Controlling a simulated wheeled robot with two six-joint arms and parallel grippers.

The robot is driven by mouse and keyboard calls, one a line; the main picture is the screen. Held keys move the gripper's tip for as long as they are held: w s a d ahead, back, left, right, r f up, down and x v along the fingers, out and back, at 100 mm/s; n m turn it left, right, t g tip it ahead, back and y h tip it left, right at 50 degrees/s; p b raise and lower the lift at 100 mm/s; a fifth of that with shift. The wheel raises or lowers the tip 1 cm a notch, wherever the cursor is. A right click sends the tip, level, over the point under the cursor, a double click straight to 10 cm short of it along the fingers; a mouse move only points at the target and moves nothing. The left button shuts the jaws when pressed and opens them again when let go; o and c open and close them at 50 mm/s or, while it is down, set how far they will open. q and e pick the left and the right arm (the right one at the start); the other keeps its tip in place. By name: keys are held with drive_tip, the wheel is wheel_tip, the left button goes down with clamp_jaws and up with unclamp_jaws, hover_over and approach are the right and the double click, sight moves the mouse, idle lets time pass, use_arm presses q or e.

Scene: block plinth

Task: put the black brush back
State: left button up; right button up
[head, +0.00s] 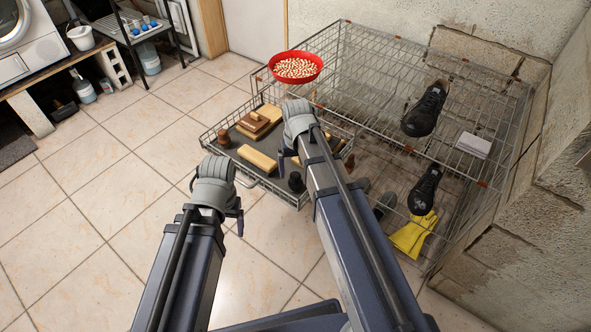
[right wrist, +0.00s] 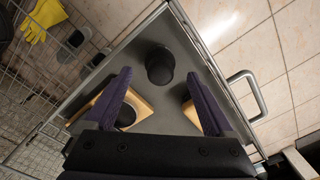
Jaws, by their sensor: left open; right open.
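A wire drawer with a dark base (head: 222,160) is pulled out under the wire rack. It holds several light wooden blocks, one of them (head: 257,158) near the front, and small dark round pieces. One black round piece (head: 295,182) stands in the drawer's near corner; a black round piece (right wrist: 160,66) also shows in the right wrist view. I cannot tell which piece is the black brush. My right gripper (right wrist: 158,82) is open over the drawer, its fingers pointing towards that piece. My left gripper (head: 238,215) is open and empty, left of the drawer over the floor.
A red bowl of pale pieces (head: 296,68) sits on the rack (head: 350,60). Black shoes (head: 425,110), a white box (head: 473,145) and yellow gloves (head: 413,235) are to the right. The tiled floor left of the drawer is clear.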

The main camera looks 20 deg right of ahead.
sight(297, 174)
wheel_tip(297, 174, up, 7)
drive_tip(key=p, duration=0.5)
drive_tip(key=shift+f, duration=0.1)
drive_tip(key=shift+d+f, duration=0.1)
drive_tip(key=shift+d, duration=0.05)
